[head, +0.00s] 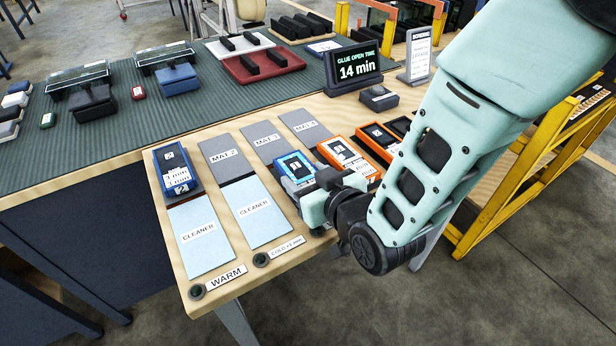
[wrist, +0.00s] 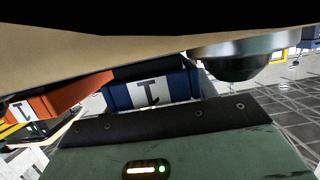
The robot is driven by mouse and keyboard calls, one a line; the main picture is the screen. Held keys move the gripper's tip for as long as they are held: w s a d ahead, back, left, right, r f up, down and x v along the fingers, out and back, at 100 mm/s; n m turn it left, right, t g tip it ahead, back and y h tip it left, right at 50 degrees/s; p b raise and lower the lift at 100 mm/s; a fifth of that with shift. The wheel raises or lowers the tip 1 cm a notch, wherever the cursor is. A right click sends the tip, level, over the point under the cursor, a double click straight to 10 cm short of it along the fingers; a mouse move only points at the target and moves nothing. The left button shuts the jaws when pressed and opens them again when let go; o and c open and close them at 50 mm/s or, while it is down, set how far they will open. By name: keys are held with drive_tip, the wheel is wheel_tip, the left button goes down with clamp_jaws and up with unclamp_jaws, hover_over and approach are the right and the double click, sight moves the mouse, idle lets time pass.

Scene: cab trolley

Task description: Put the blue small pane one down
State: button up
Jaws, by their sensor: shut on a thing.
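My gripper (head: 318,196) is shut on a blue block with a black top and a white label, the blue small pane one (head: 289,161). It is over the right part of the wooden bench, just in front of the grey MAT 3 and MAT 4 pads. I cannot tell whether it touches the bench. In the wrist view a blue face with a white "1" label (wrist: 152,92) shows beyond the dark edge of my gripper.
A dark blue block labelled 2 (head: 176,170) stands at the left. MAT 2 (head: 222,149), MAT 3 (head: 257,132) and MAT 4 (head: 300,119) look bare. Cleaner pads (head: 199,255) lie in front. Orange blocks (head: 343,152) stand close right. A "14 min" sign (head: 353,66) stands behind.

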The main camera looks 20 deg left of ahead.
drive_tip(key=shift+f, duration=0.15)
drive_tip(key=o, duration=1.1)
drive_tip(key=v, duration=0.6)
drive_tip(key=p+v, duration=0.1)
drive_tip(key=v, duration=0.3)
drive_tip(key=shift+w+a+r, duration=0.1)
drive_tip(key=shift+r, duration=0.3)
drive_tip(key=s+d+p, duration=0.1)
drive_tip(key=p, duration=0.1)
drive_tip(key=shift+r+p, duration=0.15)
drive_tip(key=shift+p, duration=0.2)
drive_tip(key=shift+s+d+p, duration=0.2)
drive_tip(key=shift+d+p, duration=0.1)
drive_tip(key=shift+p, duration=0.15)
